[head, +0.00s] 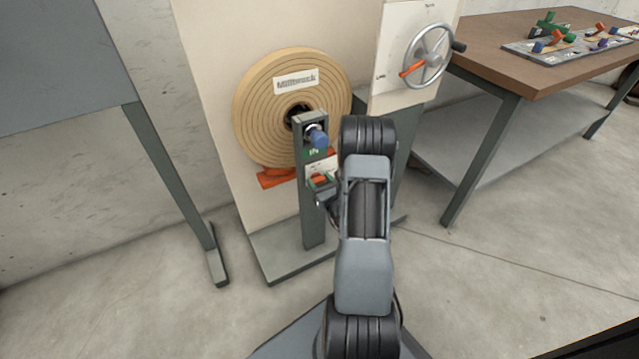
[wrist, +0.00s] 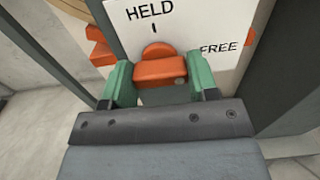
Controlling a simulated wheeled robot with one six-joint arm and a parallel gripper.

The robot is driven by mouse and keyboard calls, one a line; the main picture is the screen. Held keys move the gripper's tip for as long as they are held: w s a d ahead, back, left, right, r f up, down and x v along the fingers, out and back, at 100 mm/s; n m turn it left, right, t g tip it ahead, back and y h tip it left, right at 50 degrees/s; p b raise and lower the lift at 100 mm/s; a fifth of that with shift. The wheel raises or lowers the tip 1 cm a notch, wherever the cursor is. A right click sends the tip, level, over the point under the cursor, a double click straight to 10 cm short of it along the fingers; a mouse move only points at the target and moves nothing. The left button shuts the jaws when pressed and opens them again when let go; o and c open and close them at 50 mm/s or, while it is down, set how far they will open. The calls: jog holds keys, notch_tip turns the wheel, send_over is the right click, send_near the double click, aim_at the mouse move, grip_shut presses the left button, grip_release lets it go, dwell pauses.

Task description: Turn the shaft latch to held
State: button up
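The shaft latch is an orange piece with a rounded hub and a blocky handle (wrist: 160,70) on a white plate in the wrist view. The plate reads HELD above the latch, with a short black tick under the word, and FREE to the right. My gripper (wrist: 160,82) has a green finger on each side of the handle. Both fingers appear to touch its sides, with no clear gap. In the head view the latch (head: 318,179) is small on the grey post, with my gripper (head: 321,187) at it and my arm close on the right.
Above the latch are a blue knob (head: 319,139) and a large tan spiral roll (head: 262,115). A handwheel (head: 428,56) with an orange lever is at upper right.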

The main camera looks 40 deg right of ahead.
jog(key=c, duration=0.4)
jog(key=n+b, duration=0.2)
jog(key=n, duration=0.2)
jog(key=shift+f, duration=0.15)
jog(key=n+b, duration=0.3)
jog(key=n, duration=0.1)
jog(key=shift+n, duration=0.3)
jog(key=n+b, duration=0.3)
jog(key=n, duration=0.1)
jog(key=n+b, duration=0.1)
jog(key=n, duration=0.4)
jog(key=shift+c, duration=0.2)
jog(key=shift+n, duration=0.3)
jog(key=o, duration=0.9)
